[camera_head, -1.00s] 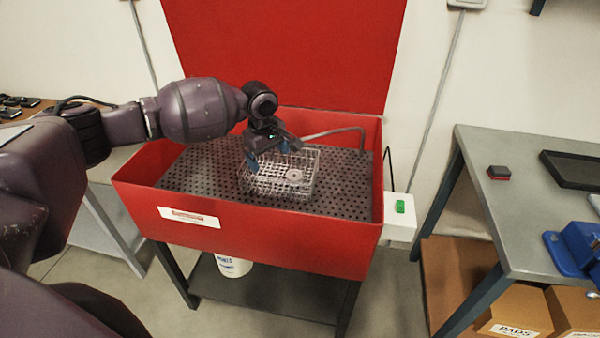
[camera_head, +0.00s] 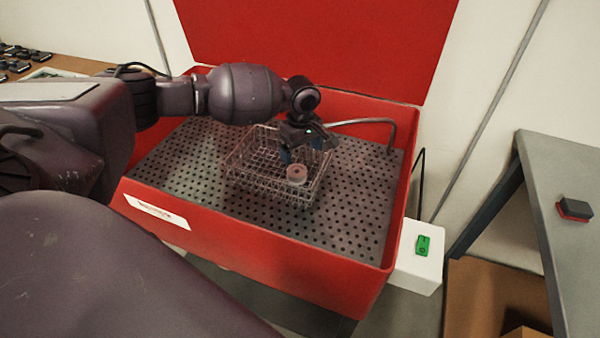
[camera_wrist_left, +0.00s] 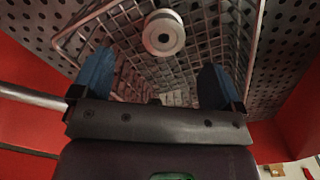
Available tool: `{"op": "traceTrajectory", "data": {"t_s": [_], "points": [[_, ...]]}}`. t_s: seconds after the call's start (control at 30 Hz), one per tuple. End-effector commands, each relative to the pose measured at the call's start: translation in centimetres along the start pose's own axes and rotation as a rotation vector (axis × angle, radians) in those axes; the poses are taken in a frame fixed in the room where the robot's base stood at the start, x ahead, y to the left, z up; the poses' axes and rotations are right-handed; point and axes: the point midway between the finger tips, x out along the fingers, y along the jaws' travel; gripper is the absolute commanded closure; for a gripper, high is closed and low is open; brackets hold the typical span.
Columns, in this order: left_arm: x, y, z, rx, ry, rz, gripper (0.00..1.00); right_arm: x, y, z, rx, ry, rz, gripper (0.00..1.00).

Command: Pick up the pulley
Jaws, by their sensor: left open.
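The pulley (camera_head: 296,174) is a small pale, round wheel with a centre hole, inside the wire basket (camera_head: 235,172) near its front side. In the left wrist view the pulley (camera_wrist_left: 164,33) lies beyond the fingertips, roughly midway between them. My left gripper (camera_head: 302,155) is open and empty, its blue fingers pointing down just behind the pulley over the basket. In the left wrist view the two blue fingers of the left gripper (camera_wrist_left: 157,82) are wide apart with the basket mesh between them. The right gripper is not in view.
The basket stands on the perforated tray (camera_head: 180,165) of a red washer (camera_head: 300,272) with raised walls and an upright red lid (camera_head: 320,45). A bent metal spout (camera_head: 370,121) is close to the left gripper. A grey table (camera_head: 560,190) stands to the right.

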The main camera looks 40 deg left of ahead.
Motion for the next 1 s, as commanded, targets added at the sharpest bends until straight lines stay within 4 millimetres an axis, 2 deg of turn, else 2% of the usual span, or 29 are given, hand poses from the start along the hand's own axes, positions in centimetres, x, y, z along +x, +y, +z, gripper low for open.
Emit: {"op": "traceTrajectory", "data": {"t_s": [0.03, 0.1, 0.37, 0.63, 0.77, 1.0], "points": [[1.2, -0.1, 0.0, 0.0, -0.001, -0.007, 0.08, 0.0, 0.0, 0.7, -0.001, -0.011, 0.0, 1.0], [2.3, -0.1, 0.0, 0.0, -0.001, -0.006, 0.08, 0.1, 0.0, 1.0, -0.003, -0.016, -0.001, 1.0], [4.5, -0.3, -0.2, 0.001, 0.0, -0.004, 0.08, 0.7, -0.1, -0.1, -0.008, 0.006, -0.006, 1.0], [8.1, -0.9, -0.7, 0.0, -0.001, -0.007, 0.08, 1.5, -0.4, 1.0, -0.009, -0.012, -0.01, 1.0], [8.8, -0.9, -0.7, 0.0, -0.001, -0.003, 0.08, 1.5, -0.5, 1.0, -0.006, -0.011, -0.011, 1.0], [8.8, -0.8, -0.7, 0.0, 0.0, -0.001, 0.08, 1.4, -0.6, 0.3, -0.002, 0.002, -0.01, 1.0]]}}
